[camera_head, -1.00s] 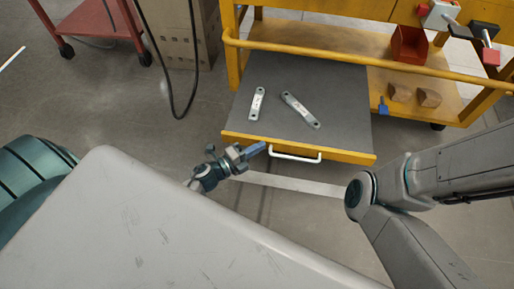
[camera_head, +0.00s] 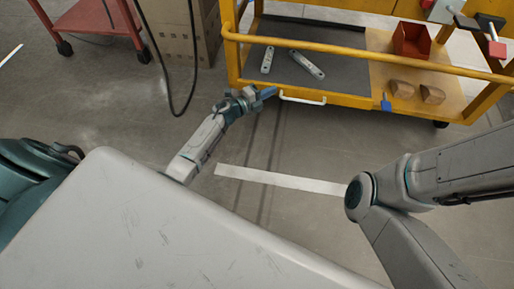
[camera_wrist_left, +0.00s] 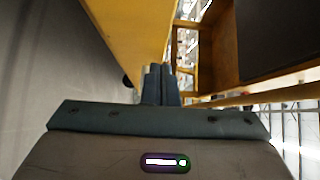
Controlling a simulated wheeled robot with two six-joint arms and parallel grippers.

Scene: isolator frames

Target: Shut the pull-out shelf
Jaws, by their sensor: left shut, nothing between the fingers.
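The pull-out shelf (camera_head: 345,101) is in the yellow cart in the head view. Its yellow front is close to the cart's frame, and its dark surface lies mostly under the cart's yellow rail. A white handle (camera_head: 303,99) is on the front. Two metal links lie on the shelf: the left link (camera_head: 267,60) and the right link (camera_head: 307,65). My left gripper (camera_head: 270,92) is shut and empty at the shelf front, just left of the handle; contact is hard to tell. Its closed fingers show in the left wrist view (camera_wrist_left: 160,82) beside yellow surfaces. My right gripper is out of view.
The yellow rail (camera_head: 370,53) crosses above the shelf. A red bin (camera_head: 411,40) and wooden blocks (camera_head: 402,90) sit on the cart's right side. A cardboard box (camera_head: 185,35) and a red cart (camera_head: 100,18) stand left. The floor in front is clear.

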